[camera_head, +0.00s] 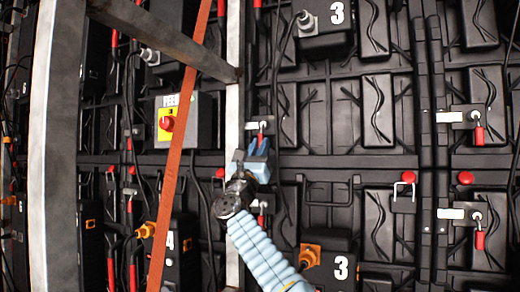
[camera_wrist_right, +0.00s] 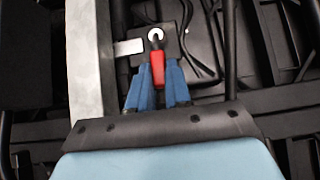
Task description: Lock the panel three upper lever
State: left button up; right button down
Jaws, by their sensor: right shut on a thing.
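The upper lever of panel three has a red handle (camera_wrist_right: 158,70) that hangs down from a round silver pivot on a dark plate. A white tab sticks out to the left of the plate. In the head view the lever (camera_head: 262,133) is just left of the panel, beside a pale upright post. My right gripper (camera_head: 258,152) reaches up to it from below. In the wrist view its blue fingers (camera_wrist_right: 160,88) stand on both sides of the red handle, shut on it. The handle's lower end is hidden between the fingers. My left gripper is not in view.
A lower red lever (camera_head: 262,215) is partly hidden behind my right arm. Similar red levers (camera_head: 478,134) are on the right. A metal frame (camera_head: 60,150) and an orange strap (camera_head: 178,150) cross the left side. A red stop button (camera_head: 167,123) sits on a box.

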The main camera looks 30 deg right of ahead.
jog(key=c, duration=1.1)
grip_release()
jog(key=shift+s+r, duration=0.15)
jog(key=shift+r, duration=0.2)
jog(key=shift+o, duration=0.2)
jog(key=shift+f, duration=0.15)
jog(key=b+v, duration=0.5)
jog(key=v, duration=0.8)
jog(key=shift+a+f, duration=0.25)
jog(key=shift+f, duration=0.1)
